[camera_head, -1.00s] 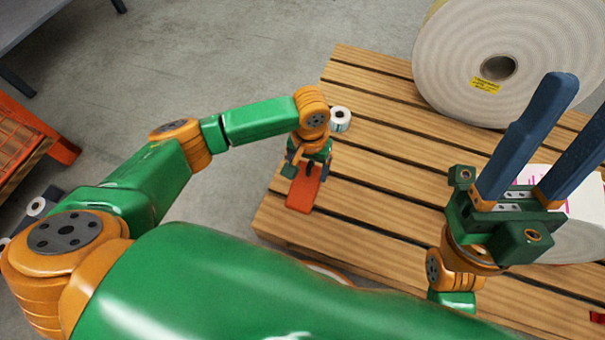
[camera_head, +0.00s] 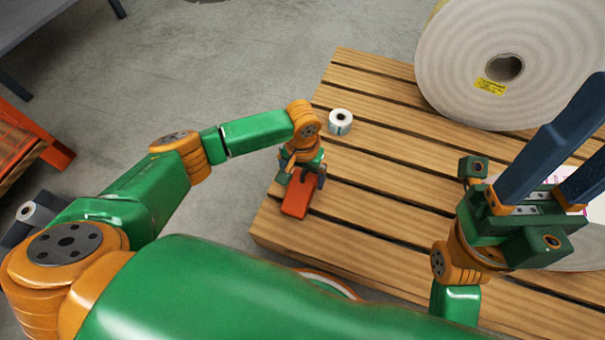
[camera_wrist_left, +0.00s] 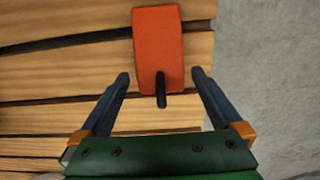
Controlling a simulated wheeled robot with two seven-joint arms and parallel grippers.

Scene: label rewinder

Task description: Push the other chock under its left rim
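An orange-red chock (camera_head: 296,201) with a short black handle lies on the wooden pallet near its left edge. In the left wrist view the chock (camera_wrist_left: 158,40) is ahead of my left gripper (camera_wrist_left: 160,80), whose fingers are apart on either side of the handle without visibly touching it. In the head view my left gripper (camera_head: 307,180) is small and partly covers the chock's far end. My right gripper (camera_head: 585,150) is raised at the right, fingers apart and empty, one running out of frame. A large pale roll (camera_head: 455,65) stands at the pallet's far right.
A small white label roll (camera_head: 340,123) sits on the pallet (camera_head: 390,170) beyond my left gripper. Another pale roll (camera_head: 580,258) is partly hidden behind my right gripper. An orange rack (camera_head: 50,150) stands on the floor at the left. The pallet's middle is clear.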

